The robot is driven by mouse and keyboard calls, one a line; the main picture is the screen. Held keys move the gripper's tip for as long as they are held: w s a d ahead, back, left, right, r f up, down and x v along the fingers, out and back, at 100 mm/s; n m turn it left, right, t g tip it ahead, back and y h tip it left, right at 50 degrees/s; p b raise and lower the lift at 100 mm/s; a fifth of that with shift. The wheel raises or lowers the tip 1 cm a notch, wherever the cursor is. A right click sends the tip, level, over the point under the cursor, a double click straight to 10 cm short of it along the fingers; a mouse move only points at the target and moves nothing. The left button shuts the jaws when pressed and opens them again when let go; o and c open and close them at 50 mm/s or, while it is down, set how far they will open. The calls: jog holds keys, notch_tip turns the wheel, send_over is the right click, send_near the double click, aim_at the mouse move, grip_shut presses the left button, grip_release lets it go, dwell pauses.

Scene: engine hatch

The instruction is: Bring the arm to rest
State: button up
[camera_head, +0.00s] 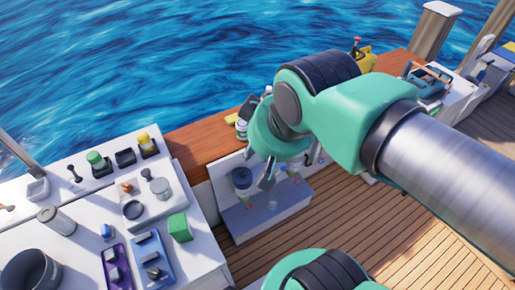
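My teal and dark arm reaches in from the right and bends down over the deck. My gripper (268,178) is mostly hidden below the teal wrist, with only small dark parts showing. It appears over or in front of a grey-white box (270,217) on the deck, but I cannot tell its height or whether it touches anything. I cannot see whether it is open or shut, or whether it holds something.
A white console (85,238) at left carries a green block (180,227), purple (117,268) and blue (152,258) trays and a dark round container (32,272). A wooden ledge (205,140) borders the water. A blue toolbox (428,80) stands far right. Planked deck (345,225) is clear.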

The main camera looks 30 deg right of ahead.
notch_tip(320, 180, down, 3)
jog(key=b, duration=0.3)
dwell(0.4)
